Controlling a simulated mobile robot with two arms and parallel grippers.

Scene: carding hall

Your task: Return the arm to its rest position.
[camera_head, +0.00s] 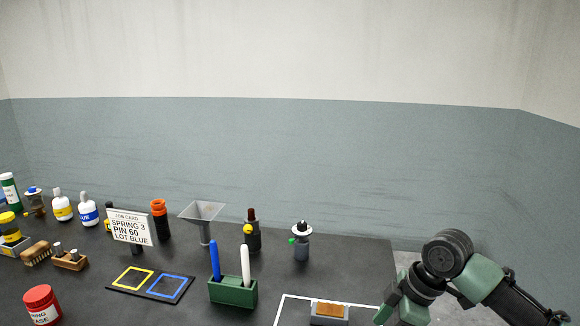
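My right arm (447,252) comes in from the lower right, bends at a dark round joint, and runs down to green and black links (405,305) at the bottom edge. These links are beside the right end of the dark table (350,265). The fingers of my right gripper are below the picture, so what they hold is hidden. My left arm and gripper do not show.
A white-outlined area (284,309) with an orange-topped block (330,310) lies near the arm. A green holder (232,292) carries blue and white sticks. A job card (130,228), funnel (203,211), bottles and red jar (42,304) stand farther left.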

